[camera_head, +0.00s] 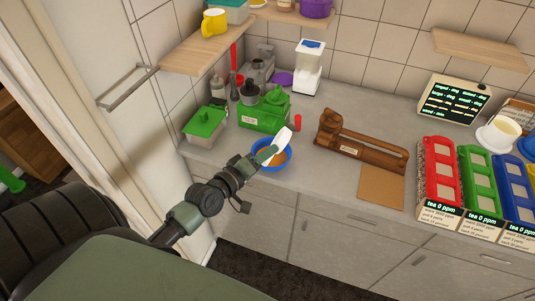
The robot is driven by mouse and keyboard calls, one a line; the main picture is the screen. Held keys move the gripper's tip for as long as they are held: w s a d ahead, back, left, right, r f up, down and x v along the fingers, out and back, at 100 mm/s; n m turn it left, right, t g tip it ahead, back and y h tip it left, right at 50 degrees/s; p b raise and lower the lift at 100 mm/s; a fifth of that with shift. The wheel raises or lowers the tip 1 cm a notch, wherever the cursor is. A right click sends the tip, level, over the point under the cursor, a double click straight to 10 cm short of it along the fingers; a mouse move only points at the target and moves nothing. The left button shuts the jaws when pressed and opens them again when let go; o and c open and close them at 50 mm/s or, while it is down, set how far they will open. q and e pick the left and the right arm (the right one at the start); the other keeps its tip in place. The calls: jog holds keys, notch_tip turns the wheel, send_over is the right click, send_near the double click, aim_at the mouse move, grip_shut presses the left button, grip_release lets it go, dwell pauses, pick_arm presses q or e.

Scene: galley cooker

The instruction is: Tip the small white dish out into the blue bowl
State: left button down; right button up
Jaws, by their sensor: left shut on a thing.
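The blue bowl (258,163) stands on the counter near its front edge and has something orange-brown (279,158) in it. My left gripper (269,152) is over the bowl, shut on the small white dish (283,138). The dish is steeply tilted above the bowl's rim. Its inside is too small to make out. The gripper hides part of the bowl. My right gripper is not in view.
A green machine (262,114) stands just behind the bowl, and a green-lidded container (205,125) is to the left. A brown wooden device (360,142) and a brown board (382,187) lie to the right. Coloured bins (437,175) stand farther right.

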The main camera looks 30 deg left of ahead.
pick_arm(q)
jog(key=shift+a+n+b, duration=0.15)
jog(key=shift+n+b, duration=0.15)
jog(key=shift+b, duration=0.3)
jog(key=shift+f, duration=0.1)
dwell(0.4)
jog(key=shift+a+b, duration=0.1)
jog(key=shift+b, duration=0.4)
jog(key=shift+s+n, duration=0.1)
jog(key=shift+n, duration=0.2)
jog(key=shift+t, duration=0.3)
jog(key=shift+a+n+b, duration=0.15)
jog(key=shift+n+b, duration=0.25)
jog(key=shift+b, duration=0.5)
